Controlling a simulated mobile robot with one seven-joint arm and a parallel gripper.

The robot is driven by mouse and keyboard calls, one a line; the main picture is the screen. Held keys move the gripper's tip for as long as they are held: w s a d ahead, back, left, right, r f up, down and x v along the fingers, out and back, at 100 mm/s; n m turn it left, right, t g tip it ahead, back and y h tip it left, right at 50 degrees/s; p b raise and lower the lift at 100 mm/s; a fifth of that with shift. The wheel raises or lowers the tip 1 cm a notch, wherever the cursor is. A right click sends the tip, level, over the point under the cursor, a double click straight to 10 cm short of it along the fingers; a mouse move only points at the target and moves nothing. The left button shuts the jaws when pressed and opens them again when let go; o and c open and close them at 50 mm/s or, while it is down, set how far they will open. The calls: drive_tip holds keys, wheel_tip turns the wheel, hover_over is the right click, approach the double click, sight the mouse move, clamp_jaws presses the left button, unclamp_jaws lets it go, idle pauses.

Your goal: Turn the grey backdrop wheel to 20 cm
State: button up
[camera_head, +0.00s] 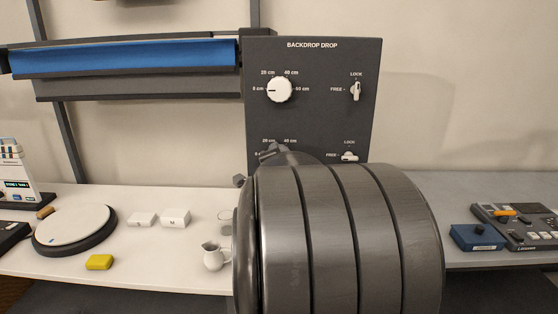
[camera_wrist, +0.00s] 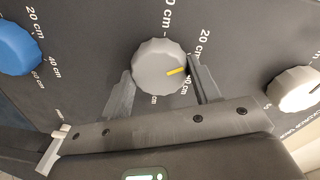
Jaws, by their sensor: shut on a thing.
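The grey backdrop wheel (camera_wrist: 158,66) sits in the middle of the wrist view, on the dark panel (camera_head: 313,58). My gripper (camera_wrist: 162,88) is shut on it, one finger on each side. The wheel's yellow mark points to the right, between the 20 cm label above and a lower label partly hidden by my finger. The tops of a lower scale, 20 cm and 40 cm, show there. The lower lock lever (camera_head: 349,157) lies sideways, towards FREE.
A white wheel (camera_head: 279,89) is above on the panel, with its lock lever (camera_head: 356,91) upright at LOCK. A blue wheel (camera_wrist: 17,48) is on the other side of the grey one.

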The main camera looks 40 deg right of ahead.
drive_tip(key=shift+m, duration=0.4)
drive_tip(key=o, duration=1)
drive_tip(key=v, duration=1)
drive_tip(key=shift+s+a, duration=0.25)
drive_tip(key=shift+s, duration=0.1)
